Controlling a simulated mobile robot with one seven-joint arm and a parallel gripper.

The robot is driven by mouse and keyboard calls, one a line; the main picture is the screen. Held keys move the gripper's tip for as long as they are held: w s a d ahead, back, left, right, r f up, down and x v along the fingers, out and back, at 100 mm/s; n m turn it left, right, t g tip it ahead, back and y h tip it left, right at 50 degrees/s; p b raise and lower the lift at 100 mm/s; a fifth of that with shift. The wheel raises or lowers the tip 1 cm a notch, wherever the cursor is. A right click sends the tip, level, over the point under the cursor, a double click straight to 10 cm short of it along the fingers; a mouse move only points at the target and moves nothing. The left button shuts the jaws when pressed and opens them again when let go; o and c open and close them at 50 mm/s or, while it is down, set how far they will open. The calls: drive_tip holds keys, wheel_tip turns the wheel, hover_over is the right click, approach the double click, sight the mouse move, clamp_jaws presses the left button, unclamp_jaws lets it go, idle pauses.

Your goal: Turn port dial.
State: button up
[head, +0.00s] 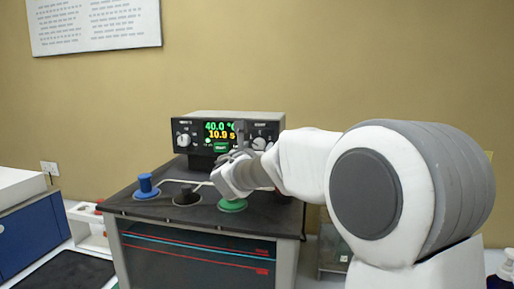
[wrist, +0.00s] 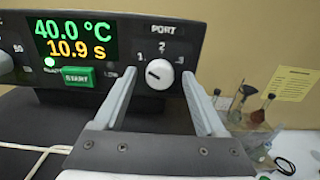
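The port dial (wrist: 159,74) is a round white knob under the label PORT on the black instrument panel, with marks 1, 2 and 3 around it. Its short dark pointer line lies on the knob's left side, toward the 1 side. In the head view the dial (head: 259,143) is at the panel's right end, close to my gripper (head: 248,141). In the wrist view my gripper (wrist: 162,75) is open, with one grey finger left of the dial and one right of it. A gap shows on both sides of the knob; the exact depth of the fingertips is unclear.
The display (wrist: 70,38) reads 40.0 °C and 10.9 s, above a green START button (wrist: 78,76). Blue (head: 146,186), black (head: 187,195) and green (head: 233,205) port caps sit on the machine top below. Flasks (wrist: 240,98) stand at the right.

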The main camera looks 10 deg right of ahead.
clamp_jaws()
drive_tip(key=shift+f+b, duration=0.1)
drive_tip(key=shift+b, duration=0.4)
drive_tip(key=m+b, duration=2.3)
drive_tip(key=b, duration=0.1)
drive_tip(key=shift+m+b, duration=0.3)
drive_tip(key=shift+m, duration=0.1)
drive_tip(key=shift+r, duration=0.2)
